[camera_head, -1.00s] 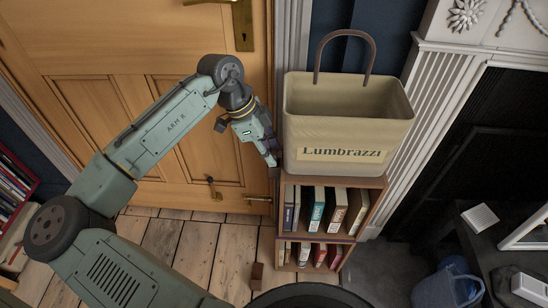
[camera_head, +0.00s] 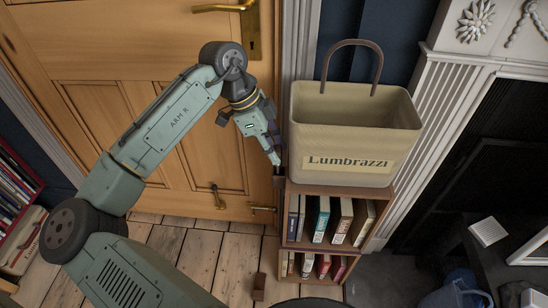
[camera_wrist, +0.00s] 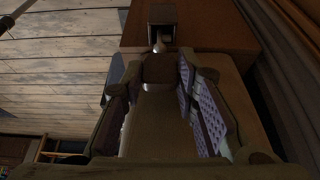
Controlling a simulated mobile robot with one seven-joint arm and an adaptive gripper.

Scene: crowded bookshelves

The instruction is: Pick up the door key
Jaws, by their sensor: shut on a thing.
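My gripper (camera_head: 275,160) points down at the left front corner of the shelf top, just left of the beige bag. In the wrist view my gripper (camera_wrist: 161,72) has its purple-padded fingers shut on a small brown rounded piece (camera_wrist: 162,69), which appears to be the door key. A narrow stem runs from it toward a dark block (camera_wrist: 163,22) at the shelf edge. Most of the piece's shape is dim and hard to make out. In the head view only a small dark bit shows below the fingertips.
The beige Lumbrazzi bag (camera_head: 347,130) stands on the small bookshelf (camera_head: 330,190), close beside my gripper. A wooden door (camera_head: 120,60) with brass handles (camera_head: 225,9) is behind my arm. A small brown block (camera_head: 259,287) lies on the plank floor. A fireplace is at the right.

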